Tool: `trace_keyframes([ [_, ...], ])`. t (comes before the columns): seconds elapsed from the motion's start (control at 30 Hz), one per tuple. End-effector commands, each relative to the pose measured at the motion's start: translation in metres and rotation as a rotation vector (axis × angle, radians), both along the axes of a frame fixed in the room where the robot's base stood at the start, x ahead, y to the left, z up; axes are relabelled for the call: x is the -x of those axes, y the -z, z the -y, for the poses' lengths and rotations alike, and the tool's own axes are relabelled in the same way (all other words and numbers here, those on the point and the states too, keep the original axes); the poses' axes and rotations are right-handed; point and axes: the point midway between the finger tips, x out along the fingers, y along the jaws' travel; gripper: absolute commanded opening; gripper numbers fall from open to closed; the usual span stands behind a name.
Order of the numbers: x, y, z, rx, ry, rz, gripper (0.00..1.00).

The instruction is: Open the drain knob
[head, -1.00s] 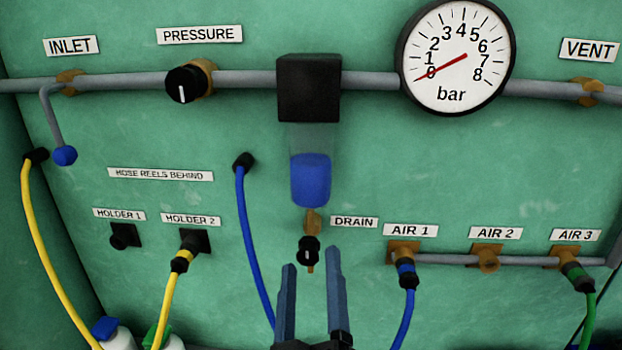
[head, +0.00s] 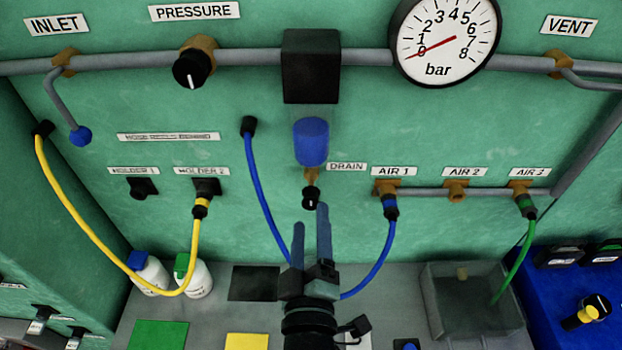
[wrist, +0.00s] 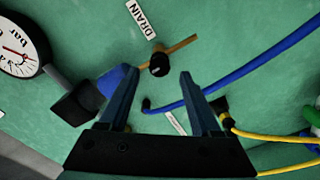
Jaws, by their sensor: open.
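The drain knob (head: 311,198) is a small black knob with a white mark, on a brass fitting under the blue filter bowl (head: 311,142). The DRAIN label (head: 347,167) is to its right. In the wrist view the knob (wrist: 160,64) shows ahead of the fingertips, roughly midway between them. My gripper (head: 311,215) is open and empty, with its fingers pointing up toward the panel. In the head view its fingertips lie just below the knob; I see no contact. The wrist view shows both fingers (wrist: 159,82) spread apart with a clear gap.
Blue hoses hang to the left (head: 262,195) and right (head: 385,250) of my gripper. The pressure gauge (head: 444,42) reads near 0. Two bottles (head: 150,272), a grey bin (head: 470,310) and a blue box (head: 570,300) stand on the bench below. The panel around the knob is open.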

Motion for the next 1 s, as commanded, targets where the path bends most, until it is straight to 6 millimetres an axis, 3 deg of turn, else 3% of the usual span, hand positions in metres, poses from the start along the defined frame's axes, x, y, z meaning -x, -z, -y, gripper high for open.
trace_keyframes([
  [0.2,-0.041,-0.005,0.001,0.001,0.001,0.002,0.65],
  [0.43,-0.072,-0.003,0.001,0.002,0.001,0.002,0.65],
  [0.6,-0.083,-0.002,0.001,0.001,0.002,0.001,0.65],
  [0.93,-0.085,-0.001,0.000,0.000,0.001,0.001,0.65],
  [1.0,-0.085,-0.001,0.000,0.000,0.001,0.001,0.52],
])
